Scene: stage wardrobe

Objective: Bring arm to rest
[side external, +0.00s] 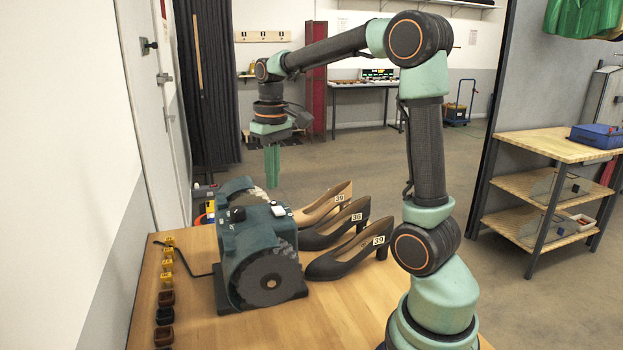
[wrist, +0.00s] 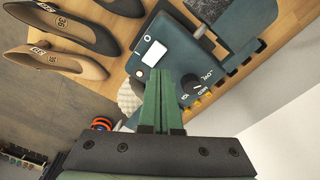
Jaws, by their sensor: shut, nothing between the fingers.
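My gripper (side external: 271,166) is shut and empty, pointing straight down in the air above the far part of the wooden table. In the wrist view its shut green fingers (wrist: 161,97) stand in front of a dark teal polishing machine (wrist: 205,52). In the side view that machine (side external: 258,250) stands on the table, below and nearer the camera than the fingertips. My arm is raised in an arch, its upper link upright and its forearm reaching left. The gripper appears clear of everything.
Several shoes with number tags, a tan one (side external: 321,205) and dark ones (side external: 350,257), lie right of the machine. Small yellow and dark jars (side external: 166,298) line the table's left edge by a white wall (side external: 70,140). A shelved wooden bench (side external: 550,148) stands at right.

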